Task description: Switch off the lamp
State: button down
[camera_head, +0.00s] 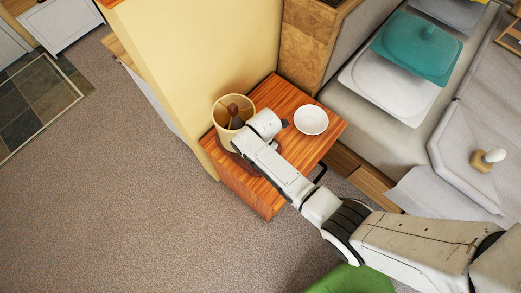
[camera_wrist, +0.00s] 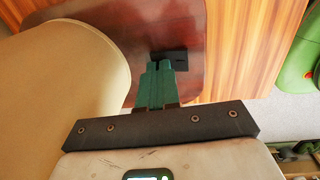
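The lamp's pale cylindrical shade (camera_head: 223,108) is at the back left of the wooden side table (camera_head: 241,188). In the wrist view the shade (camera_wrist: 55,85) fills the left side. Beside it is a dark red-brown base (camera_wrist: 110,20) with a small black switch-like piece (camera_wrist: 181,65). My gripper (camera_wrist: 158,67) has its green fingers together, empty, with the tips right at the black piece. I cannot tell if they touch it. In the head view my wrist hides the fingers and part of the lamp. I cannot tell whether the lamp is lit.
A white bowl (camera_head: 311,120) stands on the table to the right of my wrist. A yellow wall (camera_head: 200,60) is close behind and left of the lamp. A bed or sofa (camera_head: 380,115) with cushions is at the right. Carpet at the left is clear.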

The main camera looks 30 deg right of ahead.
jog(key=shift+s+f, duration=0.1)
jog(key=shift+s, duration=0.1)
jog(key=shift+s+d+p, duration=0.3)
jog(key=shift+s+p, duration=0.4)
jog(key=shift+p, duration=0.05)
